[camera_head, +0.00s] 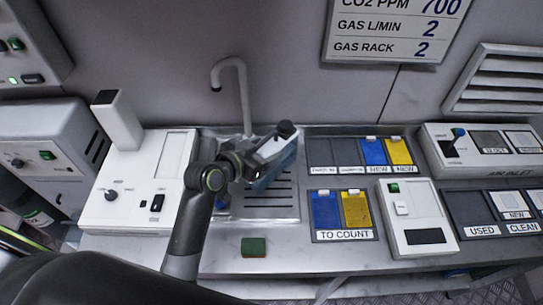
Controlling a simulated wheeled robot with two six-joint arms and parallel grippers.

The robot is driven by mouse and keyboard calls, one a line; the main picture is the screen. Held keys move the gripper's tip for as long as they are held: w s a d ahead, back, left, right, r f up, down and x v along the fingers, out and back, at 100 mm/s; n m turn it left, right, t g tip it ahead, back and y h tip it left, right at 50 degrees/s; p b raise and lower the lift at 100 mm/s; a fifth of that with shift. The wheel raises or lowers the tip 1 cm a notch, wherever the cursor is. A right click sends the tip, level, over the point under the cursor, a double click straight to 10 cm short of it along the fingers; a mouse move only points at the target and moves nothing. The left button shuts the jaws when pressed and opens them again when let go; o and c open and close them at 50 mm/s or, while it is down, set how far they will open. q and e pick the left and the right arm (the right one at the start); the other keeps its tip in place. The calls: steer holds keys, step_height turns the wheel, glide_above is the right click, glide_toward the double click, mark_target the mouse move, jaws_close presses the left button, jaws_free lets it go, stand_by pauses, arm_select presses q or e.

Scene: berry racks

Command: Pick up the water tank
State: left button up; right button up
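A white and bluish box-shaped vessel with a dark round cap, which looks like the water tank (275,149), sits tilted over the metal sink (270,212), below and right of the curved tap. My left gripper (256,154) reaches in from the left and is right at the tank's left side. Its dark fingers overlap the tank in the picture, so I cannot tell whether they are closed on it. The tank's left end is hidden behind the gripper. My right gripper is not in view.
The tap (243,92) rises behind the sink. A white device (137,215) with an upright block stands left. Trays with blue and yellow packets (356,208) and a white switch box (410,215) stand right. A green sponge-like block (254,247) lies on the front counter.

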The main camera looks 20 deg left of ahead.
arm_select(q)
jaws_close()
steer(key=shift+r, duration=0.15)
